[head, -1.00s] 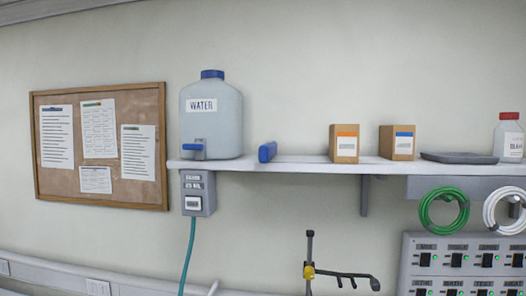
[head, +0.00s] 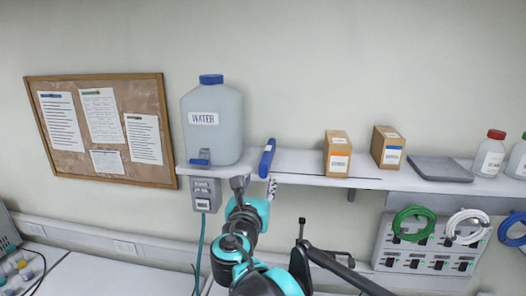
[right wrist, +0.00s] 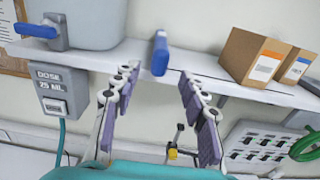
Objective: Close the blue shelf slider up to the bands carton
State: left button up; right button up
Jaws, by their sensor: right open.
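The blue slider (head: 267,158) stands upright at the front of the white wall shelf (head: 300,168), between the water tank and the cartons. It also shows in the right wrist view (right wrist: 160,53). Bare shelf separates it from the carton with the orange band (head: 338,155), which also shows in the right wrist view (right wrist: 255,58). A carton with a blue band (head: 387,148) stands to its right. The cartons' lettering is too small to read. My right gripper (head: 255,187) is open and empty, just below and in front of the slider, its fingers spread either side. My left gripper is not in view.
A water tank (head: 212,125) with a blue tap stands left of the slider, above a grey dose box (head: 205,195). A grey tray (head: 440,168) and bottles (head: 490,153) stand farther right. A black stand (head: 301,228) is below the shelf.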

aim_at(262, 172)
jog(key=w, duration=0.5)
jog(key=w+d+p, duration=0.1)
jog(key=w, duration=0.1)
jog(key=shift+w+d, duration=0.1)
jog(key=shift+w, duration=0.2)
grip_shut()
jog(key=d, duration=0.3)
jog(key=s+d, duration=0.1)
jog(key=d, duration=0.7)
jog(key=shift+s+d, duration=0.1)
jog(key=shift+s, duration=0.3)
grip_release()
